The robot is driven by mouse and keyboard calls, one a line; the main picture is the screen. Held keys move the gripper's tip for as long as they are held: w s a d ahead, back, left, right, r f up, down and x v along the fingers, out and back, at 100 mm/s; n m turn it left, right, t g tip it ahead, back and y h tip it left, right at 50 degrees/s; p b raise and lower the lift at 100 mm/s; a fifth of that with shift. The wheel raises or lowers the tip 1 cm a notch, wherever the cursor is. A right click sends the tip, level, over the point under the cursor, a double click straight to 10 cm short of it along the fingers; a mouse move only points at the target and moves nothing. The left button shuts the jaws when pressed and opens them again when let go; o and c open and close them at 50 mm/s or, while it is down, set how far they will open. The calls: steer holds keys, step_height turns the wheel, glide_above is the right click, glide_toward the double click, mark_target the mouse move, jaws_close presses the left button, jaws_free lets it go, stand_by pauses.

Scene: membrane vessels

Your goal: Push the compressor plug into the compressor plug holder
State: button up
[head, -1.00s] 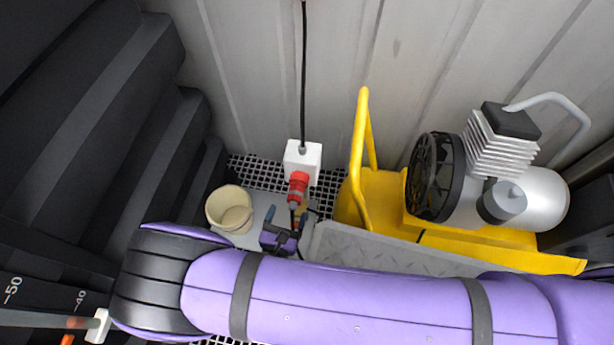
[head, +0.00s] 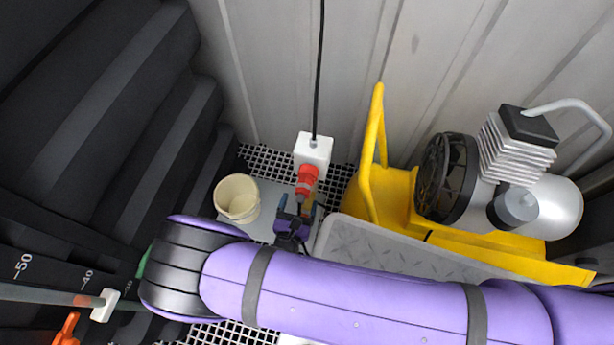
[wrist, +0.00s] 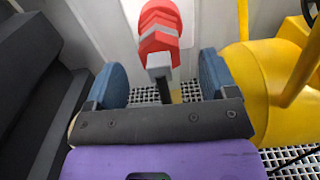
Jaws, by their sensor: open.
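The red compressor plug (head: 306,181) sits at the front of the white socket box (head: 313,149), the likely plug holder, low by the wall. I cannot tell how deep the plug is in it. In the wrist view the red plug (wrist: 160,32) shows ahead, with its grey end toward me. My gripper (head: 294,208) is just in front of the plug, below it in the head view. In the wrist view my gripper (wrist: 164,84) is open, its blue fingers apart on either side of the plug's grey end and dark cable. I see no contact.
A yellow cart (head: 400,196) with a compressor (head: 505,195) stands close on the right. A cream bucket (head: 238,198) stands left of the gripper. Dark stepped vessels (head: 130,110) fill the left. A black cable (head: 320,70) hangs above the box.

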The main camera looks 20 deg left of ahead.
mark_target(304, 196)
steer(key=w, duration=0.4)
steer(key=shift+w+a, duration=0.25)
steer(key=shift+w, duration=0.15)
steer(key=shift+w+r, duration=0.15)
steer(key=shift+w, duration=0.55)
steer(key=shift+d, duration=0.15)
stand_by(0.4)
steer(key=shift+d, duration=0.1)
steer(key=c, duration=1.3)
steer(key=shift+s+d, duration=0.1)
steer(key=shift+s, duration=0.6)
